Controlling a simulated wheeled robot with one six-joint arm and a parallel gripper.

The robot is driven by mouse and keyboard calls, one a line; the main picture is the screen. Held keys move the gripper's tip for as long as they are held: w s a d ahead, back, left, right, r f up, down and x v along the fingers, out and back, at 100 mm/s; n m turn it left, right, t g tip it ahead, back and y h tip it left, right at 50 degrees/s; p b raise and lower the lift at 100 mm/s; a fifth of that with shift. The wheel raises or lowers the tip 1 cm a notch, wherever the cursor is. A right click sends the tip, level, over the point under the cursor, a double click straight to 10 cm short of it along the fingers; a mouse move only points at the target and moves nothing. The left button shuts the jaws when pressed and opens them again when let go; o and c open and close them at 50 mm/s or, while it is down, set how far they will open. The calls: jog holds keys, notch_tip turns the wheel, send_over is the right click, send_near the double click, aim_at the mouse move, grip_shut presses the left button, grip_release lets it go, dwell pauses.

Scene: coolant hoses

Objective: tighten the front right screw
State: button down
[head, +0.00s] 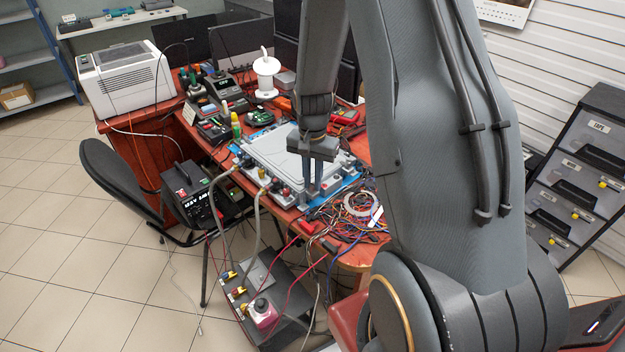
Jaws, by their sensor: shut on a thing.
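A grey flat-topped unit (278,152) lies on a blue mat on the red-brown bench. Along its front edge are several hose fittings, and pale hoses (258,203) hang down from them. My gripper (311,192) points down at the front right corner of the unit. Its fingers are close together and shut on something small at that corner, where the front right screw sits. The screw itself is hidden by the fingers and too small to make out.
Tangled coloured wires and a tape roll (362,204) lie right of my gripper. A white canister (265,73) and tools crowd the bench behind. A dark chair (115,180), a black welder box (192,195) and a low grey box (270,300) stand in front. Floor at left is clear.

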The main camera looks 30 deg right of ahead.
aim_at(313, 184)
jog(key=shift+m, duration=0.6)
jog(key=c, duration=1.7)
grip_release()
jog(key=shift+r, duration=0.1)
jog(key=shift+r+b, duration=0.9)
jog(key=shift+r, duration=2.9)
jog(key=s+a+r+n, duration=0.1)
jog(key=s+a+n, duration=0.2)
jog(key=s, duration=0.2)
jog(key=s+a+r+n, duration=0.2)
jog(key=s+a+n, duration=0.2)
jog(key=s, duration=0.1)
jog(key=s+a+r+n+t, duration=0.1)
jog(key=s+a+r+n, duration=0.1)
jog(key=s+a+n, duration=0.1)
jog(key=shift+s+a+n, duration=0.2)
jog(key=shift+s+n, duration=0.05)
jog(key=shift+s, duration=0.45)
jog(key=shift+s+a+n, duration=0.15)
jog(key=shift+s+n, duration=0.1)
jog(key=shift+s, duration=0.4)
